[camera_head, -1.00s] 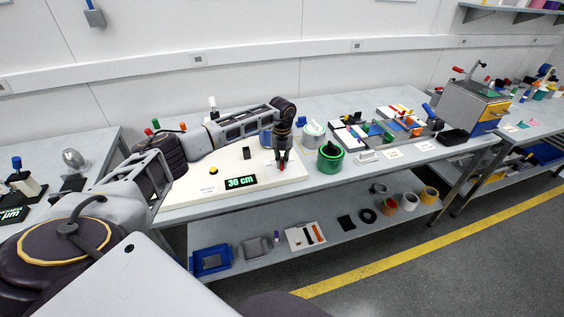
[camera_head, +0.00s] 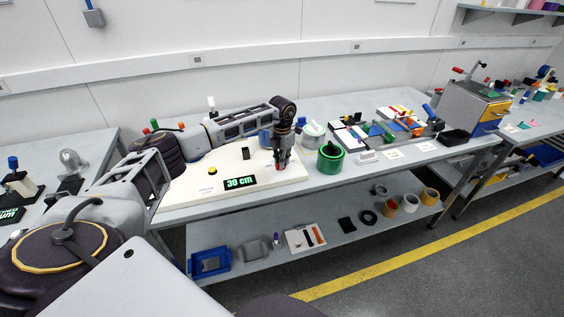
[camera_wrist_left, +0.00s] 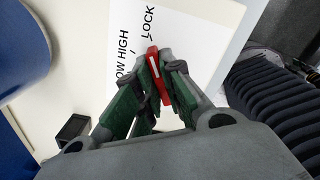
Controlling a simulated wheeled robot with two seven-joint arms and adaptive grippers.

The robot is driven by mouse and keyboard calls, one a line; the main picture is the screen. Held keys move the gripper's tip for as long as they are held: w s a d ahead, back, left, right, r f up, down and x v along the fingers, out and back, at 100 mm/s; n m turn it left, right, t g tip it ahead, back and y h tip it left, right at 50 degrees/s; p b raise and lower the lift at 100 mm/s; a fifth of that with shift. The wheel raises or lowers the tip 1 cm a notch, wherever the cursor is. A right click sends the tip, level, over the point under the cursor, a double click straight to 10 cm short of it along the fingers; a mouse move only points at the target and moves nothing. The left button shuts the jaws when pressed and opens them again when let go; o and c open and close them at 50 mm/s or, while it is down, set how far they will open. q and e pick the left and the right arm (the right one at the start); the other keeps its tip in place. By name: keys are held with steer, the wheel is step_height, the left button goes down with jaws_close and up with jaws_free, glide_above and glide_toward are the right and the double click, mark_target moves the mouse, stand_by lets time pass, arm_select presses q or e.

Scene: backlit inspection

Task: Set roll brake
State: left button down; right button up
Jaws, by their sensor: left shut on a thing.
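My left gripper (camera_head: 281,166) is at the right end of a white board (camera_head: 212,197) with a "30 cm" display (camera_head: 240,182). In the left wrist view its green-padded fingers (camera_wrist_left: 156,84) are shut on a small red lever (camera_wrist_left: 154,62) with a white stripe. The lever's base is hidden by the fingers. A blue cylinder (camera_wrist_left: 22,42) fills the upper left of the wrist view. My right gripper is not in view.
A green cylinder (camera_head: 330,158) and a pale round container (camera_head: 313,134) stand close to the right of the gripper. A small yellow button (camera_head: 212,171) and a black block (camera_head: 246,153) are on the board. The lower shelf holds trays and rolls.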

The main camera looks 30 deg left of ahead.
arm_select(q)
steer(key=shift+r, duration=0.1)
stand_by(0.4)
steer(key=c, duration=1.5)
jaws_free()
steer(key=shift+c, duration=0.2)
step_height(320, 180, up, 12)
